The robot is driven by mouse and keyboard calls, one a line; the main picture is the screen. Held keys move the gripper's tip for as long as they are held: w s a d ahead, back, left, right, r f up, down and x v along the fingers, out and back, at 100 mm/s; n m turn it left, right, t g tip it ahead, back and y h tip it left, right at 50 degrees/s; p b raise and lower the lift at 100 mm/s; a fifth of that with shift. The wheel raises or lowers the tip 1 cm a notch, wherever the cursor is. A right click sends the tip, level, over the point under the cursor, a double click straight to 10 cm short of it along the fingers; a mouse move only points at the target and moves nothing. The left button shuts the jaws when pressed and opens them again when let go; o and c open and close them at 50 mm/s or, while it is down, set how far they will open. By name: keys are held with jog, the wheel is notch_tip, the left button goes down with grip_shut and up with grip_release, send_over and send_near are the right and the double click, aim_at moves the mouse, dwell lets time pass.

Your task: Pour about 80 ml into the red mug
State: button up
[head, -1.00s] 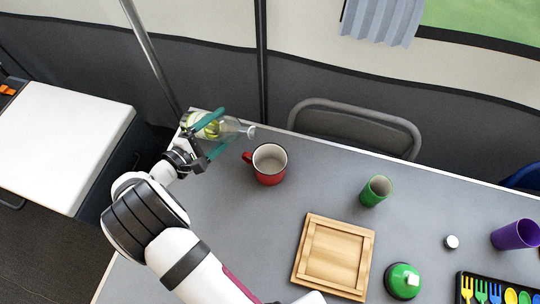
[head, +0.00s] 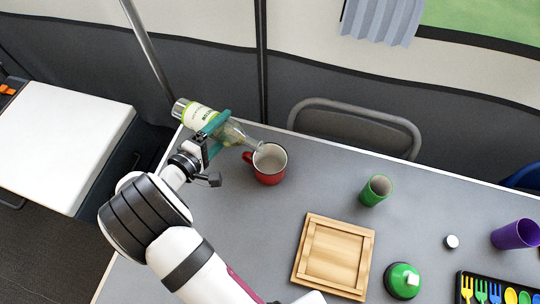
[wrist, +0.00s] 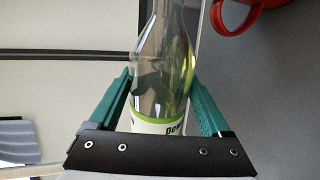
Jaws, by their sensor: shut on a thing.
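The red mug (head: 268,177) stands upright on the grey table, with its handle to the left and a pale inside. My gripper (head: 221,131) is shut on a clear bottle (head: 232,134) with a white and green label. The bottle is tilted, its base up to the left and its mouth at the mug's left rim. I cannot tell whether liquid is flowing. In the wrist view the bottle (wrist: 165,70) lies between the teal fingers (wrist: 163,95), with yellowish-green liquid inside. Part of the red mug (wrist: 235,15) shows at the top right.
A green cup (head: 375,190) stands right of the mug. A wooden board (head: 333,257) lies in front. A green round-bodied thing (head: 402,281), a white cap (head: 451,241), a purple cup (head: 515,234) and a cutlery tray (head: 462,288) are farther right. A chair (head: 355,125) stands behind the table.

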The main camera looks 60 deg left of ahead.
jog(key=shift+r+m+g+y, duration=0.3)
jog(key=shift+r+m+y, duration=0.1)
jog(key=shift+r+m, duration=0.6)
dwell(2.8)
jog(key=n, duration=0.1)
jog(key=f+n, duration=0.1)
jog(key=f+h, duration=0.1)
jog(key=shift+s+a+f+n+t, duration=0.15)
jog(key=shift+a+n+t, duration=0.1)
jog(key=shift+n+t, duration=0.15)
jog(key=shift+s+a+f+n+h, duration=0.15)
jog(key=shift+f+n+h, duration=0.15)
jog(key=shift+n, duration=0.2)
dwell(0.9)
